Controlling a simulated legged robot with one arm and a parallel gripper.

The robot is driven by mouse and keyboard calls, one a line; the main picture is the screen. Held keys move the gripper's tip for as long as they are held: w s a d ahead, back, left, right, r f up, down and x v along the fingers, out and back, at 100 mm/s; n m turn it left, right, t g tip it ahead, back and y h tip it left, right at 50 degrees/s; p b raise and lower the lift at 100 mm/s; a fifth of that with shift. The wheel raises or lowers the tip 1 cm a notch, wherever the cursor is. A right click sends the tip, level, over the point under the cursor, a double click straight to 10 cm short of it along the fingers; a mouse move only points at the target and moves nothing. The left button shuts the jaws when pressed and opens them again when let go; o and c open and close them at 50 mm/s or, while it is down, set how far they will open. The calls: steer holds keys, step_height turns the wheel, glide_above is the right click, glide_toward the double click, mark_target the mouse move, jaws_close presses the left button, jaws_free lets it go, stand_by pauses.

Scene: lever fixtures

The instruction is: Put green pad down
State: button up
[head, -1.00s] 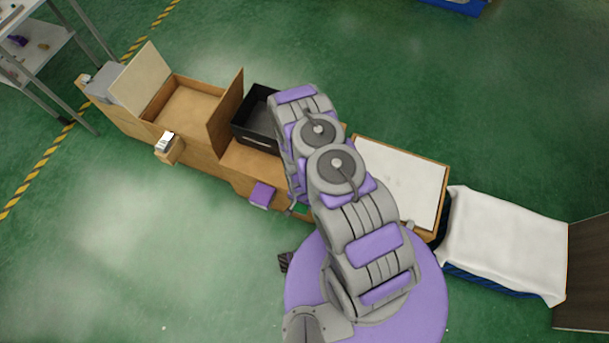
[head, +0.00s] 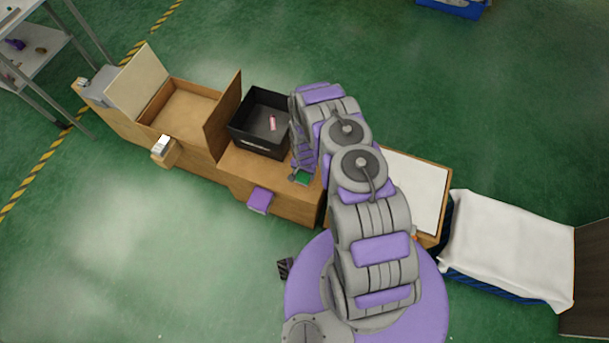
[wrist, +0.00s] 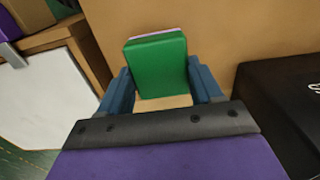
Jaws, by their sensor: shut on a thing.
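The green pad (wrist: 155,62) is a flat block with a thin pale pink layer along its far edge. In the wrist view it sits between the two blue fingers of my gripper (wrist: 162,88), which is shut on it. In the head view the green pad (head: 304,178) shows below my wrist, over the wooden bench top (head: 262,177), just right of and in front of the black bin. I cannot tell whether the pad touches the wood.
The black bin (head: 247,128) holds a small pink object (head: 272,122); the bin's dark side (wrist: 275,110) is close on the right in the wrist view. A wooden compartment with raised flaps (head: 185,108) stands left. A white panel (head: 412,185) lies right.

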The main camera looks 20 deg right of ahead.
mark_target(305, 175)
steer(key=shift+w+d+f, duration=0.1)
steer(key=shift+w+f, duration=0.1)
steer(key=shift+w, duration=0.1)
step_height(305, 175, down, 3)
steer(key=shift+s+f+b, duration=0.15)
steer(key=shift+b, duration=0.65)
steer(key=o, duration=1.4)
